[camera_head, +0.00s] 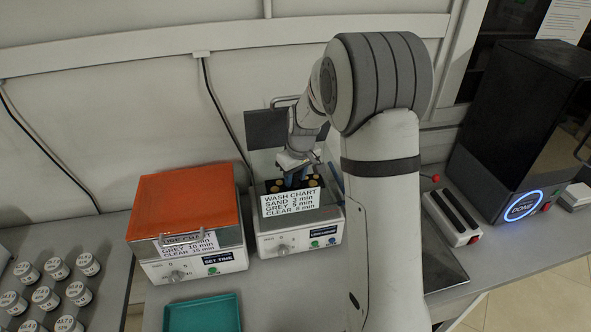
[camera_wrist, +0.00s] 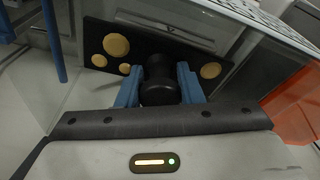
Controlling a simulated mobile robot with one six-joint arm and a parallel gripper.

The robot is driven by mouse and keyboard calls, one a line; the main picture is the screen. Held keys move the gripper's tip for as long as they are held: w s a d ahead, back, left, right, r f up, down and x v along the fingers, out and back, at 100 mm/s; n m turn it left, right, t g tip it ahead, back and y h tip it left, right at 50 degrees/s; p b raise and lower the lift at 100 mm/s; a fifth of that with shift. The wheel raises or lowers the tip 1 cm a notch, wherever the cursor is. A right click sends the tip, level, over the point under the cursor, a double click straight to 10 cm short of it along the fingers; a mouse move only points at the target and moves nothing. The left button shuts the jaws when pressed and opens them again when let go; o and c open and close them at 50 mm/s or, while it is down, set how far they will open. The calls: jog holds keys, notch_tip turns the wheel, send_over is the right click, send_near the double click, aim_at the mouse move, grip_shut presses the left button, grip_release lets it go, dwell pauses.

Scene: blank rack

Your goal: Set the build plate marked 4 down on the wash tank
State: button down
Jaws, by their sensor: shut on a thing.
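The wash tank (camera_head: 270,246) is a white box with a dial and buttons, with a "WASH CHART" card (camera_head: 290,203) on its front. A dark panel stands raised behind it, like an open lid. My gripper (camera_head: 297,180) is over the tank's top. Its blue fingers (camera_wrist: 160,88) are shut on the black knob of a dark build plate (camera_wrist: 205,50) carrying several tan discs. In the head view, the plate shows just behind the card. I cannot tell whether it touches the tank. No number is visible on it.
Left of the tank stands a white box with an orange cover (camera_head: 185,200). A teal tray (camera_head: 203,314) lies in front, with several labelled jars (camera_head: 57,268) at far left. At right are a slotted black-and-white stand (camera_head: 450,218) and a black machine (camera_head: 510,120) reading "DONE".

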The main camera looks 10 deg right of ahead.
aim_at(295, 182)
jog(key=shift+w+r+p, duration=0.2)
jog(key=shift+r+p, duration=0.05)
jog(key=shift+p, duration=0.15)
jog(key=shift+f+g, duration=0.3)
jog(key=shift+f, duration=0.05)
jog(key=shift+f+b, duration=0.85)
jog(key=shift+f, duration=0.45)
jog(key=shift+f+b, duration=0.6)
jog(key=shift+f, duration=0.05)
jog(key=c, duration=1)
grip_release()
